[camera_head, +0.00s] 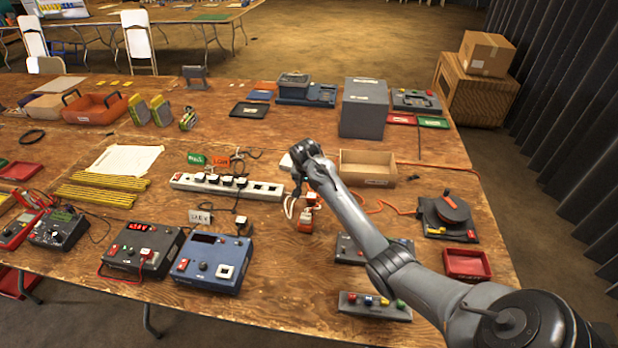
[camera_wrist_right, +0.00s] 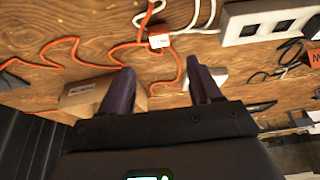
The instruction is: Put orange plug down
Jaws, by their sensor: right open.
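An orange plug-like piece with a white label (camera_head: 306,221) rests on the wooden table, just past the right end of the white power strip (camera_head: 180,181). In the right wrist view the orange piece (camera_wrist_right: 158,41) shows with an orange cord and white cables beside it. My right gripper (camera_head: 297,180) hangs over the table near that strip end; its fingertips are hard to make out there. In the right wrist view my right gripper (camera_wrist_right: 162,72) has its two fingers spread, with nothing held between them. The orange piece is beyond the fingertips, apart from them. My left gripper is not in view.
An open wooden box (camera_head: 368,180) stands right of my right gripper. An orange cord (camera_head: 400,207) runs toward a dark reel-like device (camera_head: 446,215). A grey box (camera_head: 363,108) stands farther back. Meters (camera_head: 213,262) crowd the front left.

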